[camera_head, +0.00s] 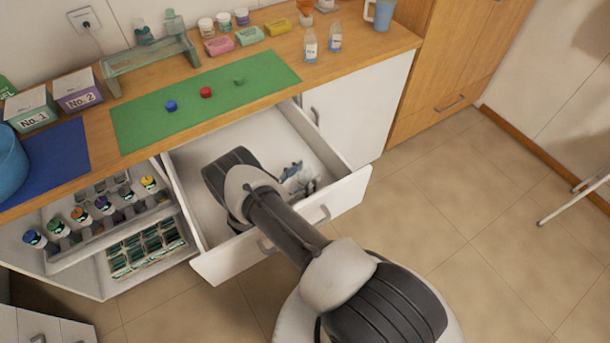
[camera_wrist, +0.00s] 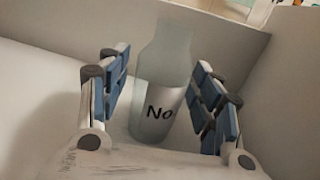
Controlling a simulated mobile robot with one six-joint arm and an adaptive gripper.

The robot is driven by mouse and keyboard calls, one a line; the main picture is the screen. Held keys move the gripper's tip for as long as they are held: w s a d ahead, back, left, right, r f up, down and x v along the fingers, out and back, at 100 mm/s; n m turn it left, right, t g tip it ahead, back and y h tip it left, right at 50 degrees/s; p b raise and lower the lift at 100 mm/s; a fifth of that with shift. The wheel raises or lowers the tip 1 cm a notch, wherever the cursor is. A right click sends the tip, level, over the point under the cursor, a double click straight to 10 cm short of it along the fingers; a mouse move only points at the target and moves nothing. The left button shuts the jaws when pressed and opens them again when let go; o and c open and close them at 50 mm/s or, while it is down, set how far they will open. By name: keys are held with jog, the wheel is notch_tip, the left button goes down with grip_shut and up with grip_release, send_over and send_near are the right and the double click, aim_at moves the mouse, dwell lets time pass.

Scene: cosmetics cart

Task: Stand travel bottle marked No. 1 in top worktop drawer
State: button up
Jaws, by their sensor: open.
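A clear, pale bottle (camera_wrist: 162,95) with a label reading "No" stands in the wrist view; the rest of its marking is turned out of sight. It is between the spread blue-padded fingers of my gripper (camera_wrist: 161,72), with gaps visible on both sides. The bottle and fingers are inside the open top drawer (camera_head: 345,195), whose pale walls surround them in the wrist view. In the head view my gripper (camera_head: 298,178) shows small in the drawer's right part, and I cannot make out the bottle there.
Two small labelled bottles (camera_head: 310,47) (camera_head: 335,40) stand on the worktop (camera_head: 375,48). A green mat (camera_head: 205,122) carries several small caps. Boxes marked No. 1 (camera_head: 30,112) and No. 2 (camera_head: 78,92) stand left. An open compartment (camera_head: 150,245) holds several vials. The drawer's left part is clear.

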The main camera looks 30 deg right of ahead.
jog(key=shift+r, duration=0.1)
jog(key=shift+a+r+p, duration=0.1)
jog(key=shift+a+p, duration=0.15)
jog(key=shift+p, duration=0.05)
jog(key=v, duration=0.6)
jog(key=shift+s+a, duration=0.1)
jog(key=shift+a, duration=0.05)
jog(key=shift+a+r, duration=0.15)
jog(key=shift+a, duration=0.1)
notch_tip(320, 180, up, 13)
jog(key=m+g+y, duration=0.2)
jog(key=m+g, duration=0.3)
jog(key=m, duration=0.1)
notch_tip(320, 180, up, 14)
jog(key=m+g+y, duration=0.2)
jog(key=m+y, duration=0.3)
send_over(299, 179)
jog(key=s+a, duration=0.4)
jog(key=s, duration=0.2)
jog(key=s+a+r+m+t+y, duration=0.4)
jog(key=s+r, duration=0.3)
jog(key=s, duration=0.2)
jog(key=s+a+r+m+t+y, duration=0.3)
jog(key=s+a+r+m+y, duration=0.2)
jog(key=s, duration=0.5)
jog(key=shift+s+r+m+t+y, duration=0.2)
jog(key=shift+r+m+t+y, duration=0.15)
jog(key=shift+r+y, duration=0.65)
